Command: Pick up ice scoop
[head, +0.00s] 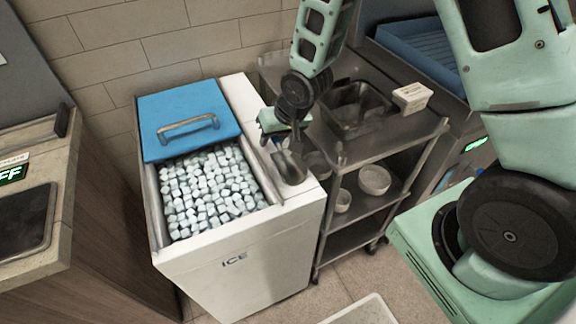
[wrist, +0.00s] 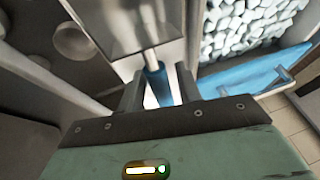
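The ice scoop (head: 290,166) has a grey metal bowl and a blue handle. It lies on the white right-hand ledge of the ice bin (head: 270,237). My gripper (head: 277,139) is over the handle end of the scoop and hides part of it in the head view. In the wrist view, the scoop's metal bowl (wrist: 125,22) is at the top and its blue handle shows between the two fingers of my gripper (wrist: 160,85). The fingers are apart, with pale gaps beside the handle, so my gripper looks open. Contact with the handle is not visible.
White ice cubes (head: 207,192) fill the bin, and its blue lid (head: 188,118) is slid to the back. A metal cart (head: 400,138) with bowls stands close on the right. A counter (head: 50,205) is on the left.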

